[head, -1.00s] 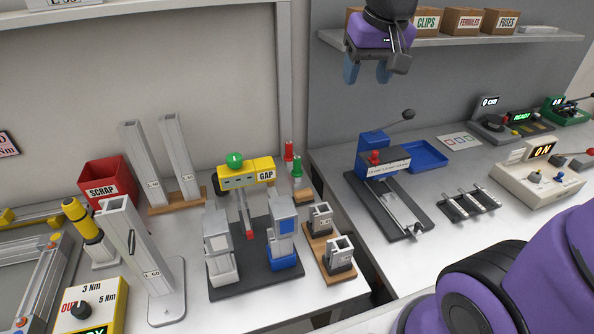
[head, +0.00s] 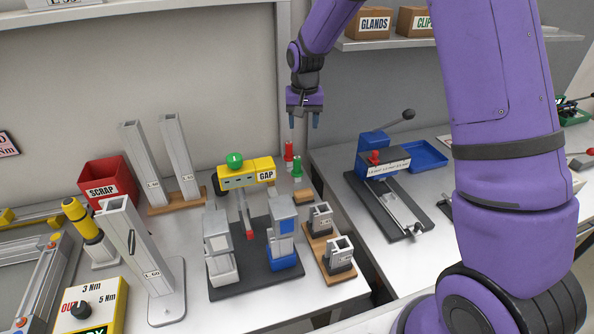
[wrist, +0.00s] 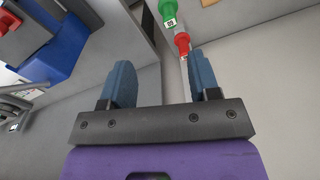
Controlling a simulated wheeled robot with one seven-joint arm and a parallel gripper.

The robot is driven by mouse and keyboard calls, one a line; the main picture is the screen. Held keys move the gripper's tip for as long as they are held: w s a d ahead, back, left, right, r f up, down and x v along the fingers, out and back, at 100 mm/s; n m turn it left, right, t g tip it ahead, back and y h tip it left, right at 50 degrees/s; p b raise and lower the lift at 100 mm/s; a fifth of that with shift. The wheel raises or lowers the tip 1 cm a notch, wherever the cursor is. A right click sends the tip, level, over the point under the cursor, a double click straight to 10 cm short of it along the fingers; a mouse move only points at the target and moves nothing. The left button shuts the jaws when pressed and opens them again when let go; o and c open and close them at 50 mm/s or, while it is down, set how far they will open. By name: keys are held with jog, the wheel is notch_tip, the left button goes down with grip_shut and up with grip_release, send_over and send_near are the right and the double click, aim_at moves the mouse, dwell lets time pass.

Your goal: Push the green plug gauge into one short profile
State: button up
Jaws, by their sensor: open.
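The green plug gauge (head: 297,167) stands upright beside the red plug gauge (head: 289,152), near the right edge of the left bench. In the wrist view the green gauge (wrist: 167,10) and the red gauge (wrist: 181,42) show at the top, ahead of the fingers. My gripper (head: 303,121) is open and empty, pointing down above the gauges and apart from them. Its blue fingers (wrist: 162,85) show in the wrist view. Two short profiles (head: 320,217) (head: 340,252) stand upright in dark holders on a wooden board at the bench's front right.
Tall profiles (head: 152,165) and a red scrap bin (head: 108,182) are farther left. A blue press (head: 381,152) is on the right bench. A shelf (head: 375,44) with boxes hangs behind.

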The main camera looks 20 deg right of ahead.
send_over(297, 157)
jog(key=shift+g, duration=0.3)
jog(key=f, duration=0.5)
jog(key=s+f, duration=0.1)
jog(key=f, duration=0.1)
jog(key=shift+a+f, duration=0.2)
jog(key=shift+f, duration=0.1)
notch_tip(297, 157, down, 5)
jog(key=shift+w+d+f, duration=0.1)
jog(key=shift+w+f, duration=0.1)
jog(key=shift+f, duration=1.2)
jog(key=shift+w+d+f, duration=0.1)
jog(key=shift+w+f, duration=0.1)
jog(key=shift+f, duration=1.2)
grip_shut()
jog(key=shift+r, duration=0.1)
